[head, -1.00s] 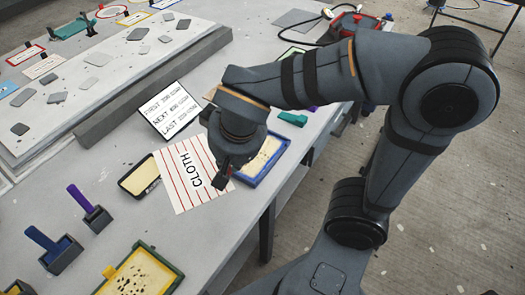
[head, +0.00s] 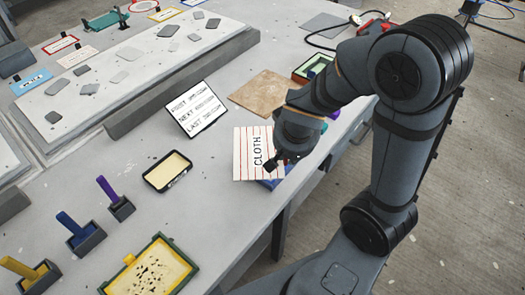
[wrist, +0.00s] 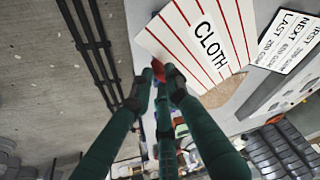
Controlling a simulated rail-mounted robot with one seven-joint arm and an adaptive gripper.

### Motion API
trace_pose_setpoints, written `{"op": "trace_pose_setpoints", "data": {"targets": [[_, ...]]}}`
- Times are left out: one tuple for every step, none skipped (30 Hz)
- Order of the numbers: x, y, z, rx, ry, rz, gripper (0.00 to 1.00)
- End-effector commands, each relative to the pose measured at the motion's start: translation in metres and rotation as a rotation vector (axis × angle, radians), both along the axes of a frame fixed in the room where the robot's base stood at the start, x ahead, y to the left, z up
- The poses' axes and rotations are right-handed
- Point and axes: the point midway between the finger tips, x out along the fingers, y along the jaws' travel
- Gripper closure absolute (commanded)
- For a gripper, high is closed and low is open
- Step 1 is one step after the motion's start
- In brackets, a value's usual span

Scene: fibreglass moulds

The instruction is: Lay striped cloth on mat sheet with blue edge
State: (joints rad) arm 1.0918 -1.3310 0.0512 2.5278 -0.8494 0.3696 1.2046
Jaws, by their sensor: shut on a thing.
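The striped cloth (head: 245,150), a white sheet with red lines and the word CLOTH, hangs from my gripper (head: 273,167) in the head view. My gripper is shut on its right edge. In the wrist view the cloth (wrist: 190,40) spreads out flat beyond the fingertips (wrist: 160,78).
A black-edged tray (head: 168,171) lies left of the cloth, and a brown square board (head: 262,92) behind it. A sign (head: 197,109) stands at the back left. A yellow-and-green framed tray (head: 150,268) and tools in holders stand at the front left. The table edge runs close by on the right.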

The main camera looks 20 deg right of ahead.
Motion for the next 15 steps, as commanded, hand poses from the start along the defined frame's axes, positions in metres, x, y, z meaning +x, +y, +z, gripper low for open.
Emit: {"op": "trace_pose_setpoints", "data": {"targets": [[0.0, -0.008, -0.006, -0.002, 0.004, -0.033, 1.0], [0.0, -0.012, -0.009, -0.002, 0.005, -0.054, 1.0], [0.002, -0.016, -0.013, -0.002, 0.003, -0.079, 1.0], [0.002, -0.02, -0.016, -0.002, 0.003, -0.098, 1.0], [0.003, -0.023, -0.019, -0.001, 0.002, -0.122, 1.0], [0.003, -0.027, -0.023, -0.001, 0.002, -0.151, 1.0], [0.005, -0.028, -0.026, -0.002, 0.003, -0.174, 1.0], [0.006, -0.03, -0.029, -0.002, 0.001, -0.199, 1.0], [0.009, -0.031, -0.033, -0.003, 0.002, -0.237, 1.0], [0.013, -0.031, -0.036, -0.002, 0.0, -0.273, 1.0], [0.018, -0.029, -0.037, -0.002, -0.002, -0.317, 1.0], [0.024, -0.029, -0.037, -0.002, -0.004, -0.365, 1.0], [0.027, -0.028, -0.036, 0.0, -0.006, -0.395, 1.0], [0.029, -0.027, -0.036, -0.001, -0.005, -0.424, 1.0], [0.033, -0.025, -0.036, 0.0, -0.006, -0.465, 1.0]]}}
